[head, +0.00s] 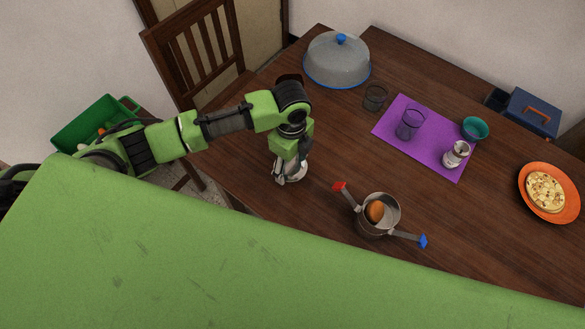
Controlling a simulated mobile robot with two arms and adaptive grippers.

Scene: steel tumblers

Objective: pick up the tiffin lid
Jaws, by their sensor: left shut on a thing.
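My left gripper (291,171) points down over the near left part of the wooden table. It is shut on a pale steel piece at its fingertips, which I take to be the tiffin lid (291,178). Most of that piece is hidden by the fingers, and I cannot tell whether it touches the table. To its right stands an open round steel container (388,227) with a brown, egg-shaped item (375,211) inside. Its two side arms stick out, one red-tipped and one blue-tipped. My right gripper is not in view.
A grey dome with a blue knob (337,62) stands at the back. A dark glass (375,97) is near a purple mat (404,142) bearing a glass, a teal bowl and a pale jar. An orange plate (564,211) is right. The table (318,135) is bare around my gripper.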

